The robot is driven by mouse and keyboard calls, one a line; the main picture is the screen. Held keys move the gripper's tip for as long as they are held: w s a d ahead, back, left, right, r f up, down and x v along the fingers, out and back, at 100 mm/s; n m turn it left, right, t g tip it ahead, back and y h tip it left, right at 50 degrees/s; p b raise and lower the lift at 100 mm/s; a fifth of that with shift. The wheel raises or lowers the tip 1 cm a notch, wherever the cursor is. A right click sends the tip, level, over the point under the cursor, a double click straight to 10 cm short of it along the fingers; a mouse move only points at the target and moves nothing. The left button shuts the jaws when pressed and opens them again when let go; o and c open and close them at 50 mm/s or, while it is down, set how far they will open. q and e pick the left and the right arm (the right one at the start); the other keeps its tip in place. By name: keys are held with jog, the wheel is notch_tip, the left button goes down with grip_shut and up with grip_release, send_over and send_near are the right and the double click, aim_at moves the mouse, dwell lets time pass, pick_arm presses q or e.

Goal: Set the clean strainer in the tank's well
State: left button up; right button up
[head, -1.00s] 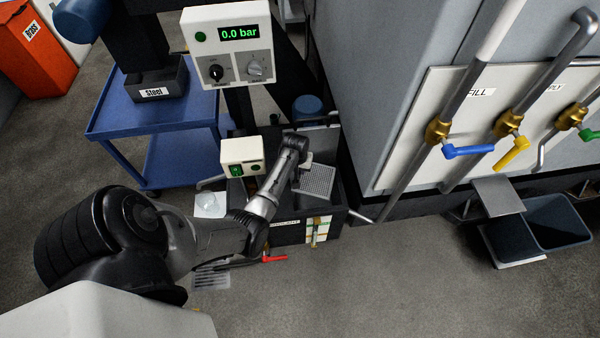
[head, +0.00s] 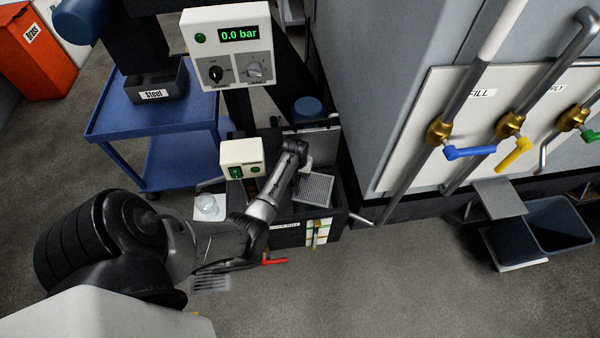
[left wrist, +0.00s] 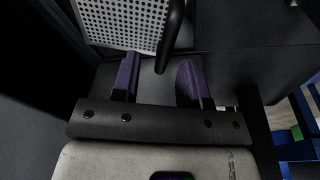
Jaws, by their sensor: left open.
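The strainer (head: 316,190) is a light grey perforated plate in the open top of the dark coolant tank (head: 343,216). How fully it is seated in the well cannot be told. My left gripper (head: 304,180) is at the strainer's left edge in the head view, partly hidden by its own wrist. In the left wrist view the open purple fingers (left wrist: 158,72) have a gap between them. The strainer (left wrist: 122,20) shows just beyond them, with a dark curved handle (left wrist: 174,28) at its right edge. The handle's lower end reaches toward the gap. My right gripper is out of view.
A small switch box (head: 242,158) stands behind the tank's left side. A red-handled valve (head: 273,262) sticks out at its front. A clear vessel (head: 207,205) stands on a white sheet to the left. The large grey machine (head: 385,90) rises close on the right.

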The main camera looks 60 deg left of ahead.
pick_arm(q)
notch_tip(320, 180, up, 10)
jog(key=s+p, duration=0.1)
jog(key=p, duration=0.4)
jog(key=s+d+r+m, duration=0.3)
jog(key=s+d, duration=0.3)
jog(key=d, duration=0.4)
jog(key=s+d+r+m+t, duration=0.1)
jog(key=s+d+r+m, duration=0.2)
jog(key=s+d, duration=0.4)
jog(key=s+d+r+m+t+h, duration=0.1)
jog(key=s+d+r+m, duration=0.2)
jog(key=d, duration=1.2)
jog(key=s+m, duration=0.2)
jog(key=s, duration=0.2)
jog(key=shift+s+r+m, duration=0.25)
jog(key=shift+m, duration=0.05)
jog(key=shift+r, duration=0.1)
